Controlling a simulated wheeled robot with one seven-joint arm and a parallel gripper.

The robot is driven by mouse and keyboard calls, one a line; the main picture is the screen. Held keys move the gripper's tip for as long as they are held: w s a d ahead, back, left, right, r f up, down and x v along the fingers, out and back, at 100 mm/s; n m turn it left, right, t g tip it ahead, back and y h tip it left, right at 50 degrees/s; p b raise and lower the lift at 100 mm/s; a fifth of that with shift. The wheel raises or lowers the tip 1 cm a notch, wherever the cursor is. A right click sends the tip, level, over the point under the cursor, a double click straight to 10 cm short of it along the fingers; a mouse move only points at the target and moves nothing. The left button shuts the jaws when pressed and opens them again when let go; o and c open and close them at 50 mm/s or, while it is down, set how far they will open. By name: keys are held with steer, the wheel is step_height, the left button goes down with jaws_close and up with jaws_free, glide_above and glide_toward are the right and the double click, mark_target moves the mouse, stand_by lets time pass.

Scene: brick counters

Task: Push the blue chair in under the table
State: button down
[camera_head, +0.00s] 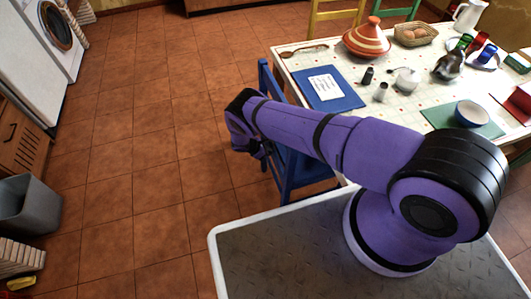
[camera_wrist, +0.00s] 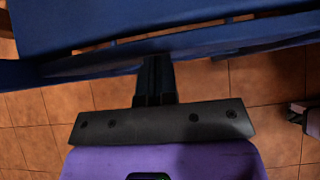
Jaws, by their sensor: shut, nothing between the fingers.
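The blue chair (camera_head: 288,172) stands at the near left side of the white-topped table (camera_head: 300,60), partly hidden behind my purple arm. In the wrist view its broad blue surface (camera_wrist: 110,20) and a blue rail fill the top. My gripper (camera_wrist: 155,62) is shut and empty, its dark fingers pointing at the blue rail. The fingertips are at or very close to the rail; I cannot tell whether they touch. In the head view the end of my arm is beside the chair's left side, and the fingertips are hidden.
The tiled floor (camera_head: 140,115) left of the chair is open. A yellow chair (camera_head: 335,14) stands at the table's far side. A grey bin (camera_head: 28,205) and a washing machine (camera_head: 50,45) stand at the left. Tableware, including an orange tagine (camera_head: 367,40), covers the table.

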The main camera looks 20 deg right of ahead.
mark_target(283, 150)
steer(key=d, duration=0.7)
steer(key=shift+s, duration=0.15)
steer(key=shift+s+d+f, duration=0.1)
steer(key=shift+s+d, duration=0.05)
steer(key=shift+d, duration=0.25)
steer(key=shift+a, duration=0.35)
steer(key=a, duration=0.3)
steer(key=a+r, duration=0.1)
steer(key=shift+w+a, duration=0.3)
steer(key=shift+w, duration=0.1)
steer(key=v, duration=0.9)
